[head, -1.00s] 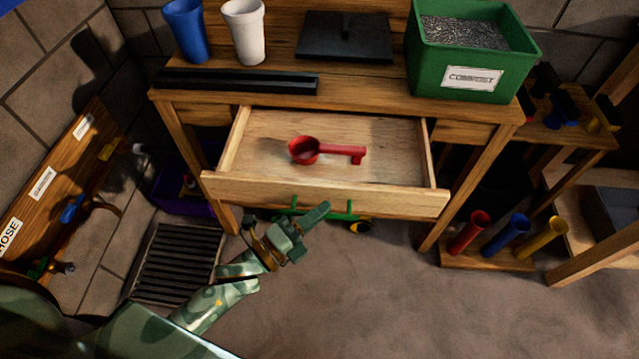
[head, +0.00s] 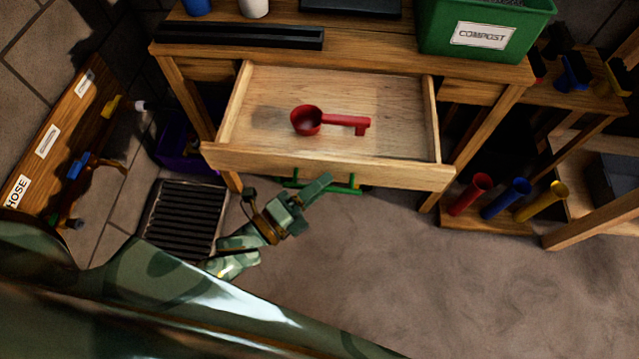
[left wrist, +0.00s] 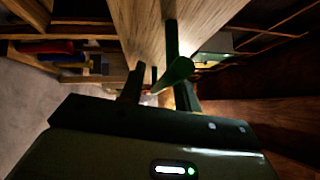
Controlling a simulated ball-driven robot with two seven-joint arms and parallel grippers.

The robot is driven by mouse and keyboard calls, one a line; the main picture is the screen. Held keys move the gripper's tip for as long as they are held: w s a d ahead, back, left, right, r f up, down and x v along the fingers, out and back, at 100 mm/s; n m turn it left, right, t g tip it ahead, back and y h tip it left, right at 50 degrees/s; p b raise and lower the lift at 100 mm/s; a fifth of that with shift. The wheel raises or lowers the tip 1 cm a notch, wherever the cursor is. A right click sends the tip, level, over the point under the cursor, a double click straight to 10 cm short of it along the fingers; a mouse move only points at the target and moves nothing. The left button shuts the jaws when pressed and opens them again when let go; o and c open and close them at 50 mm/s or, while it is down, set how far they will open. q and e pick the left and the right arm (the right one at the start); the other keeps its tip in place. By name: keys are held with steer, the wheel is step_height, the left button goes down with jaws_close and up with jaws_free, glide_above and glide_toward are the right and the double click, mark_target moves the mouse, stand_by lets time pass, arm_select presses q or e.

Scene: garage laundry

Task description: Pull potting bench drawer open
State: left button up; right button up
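The potting bench drawer (head: 300,160) is pulled well out, its pale wooden inside in plain view. A red scoop (head: 345,121) lies in it. The drawer's green bar handle (head: 345,187) is on the low side of its front. My left gripper (head: 318,186) is at the handle, just below the drawer front. In the left wrist view the green handle (left wrist: 178,70) runs between the two dark fingers (left wrist: 160,88), which appear shut on it. The head view partly hides the contact. My right gripper is in neither view.
The bench top (head: 380,48) holds a green compost bin (head: 430,30) and a dark bar (head: 240,37). A rack of coloured tubes (head: 485,222) stands at the right, a floor grate (head: 185,215) at the left. The floor (head: 400,270) before the bench is clear.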

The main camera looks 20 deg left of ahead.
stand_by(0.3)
arm_select(q)
steer(key=p+v, duration=0.1)
steer(key=v, duration=1.5)
steer(key=shift+s+p, duration=0.2)
steer(key=shift+p, duration=0.1)
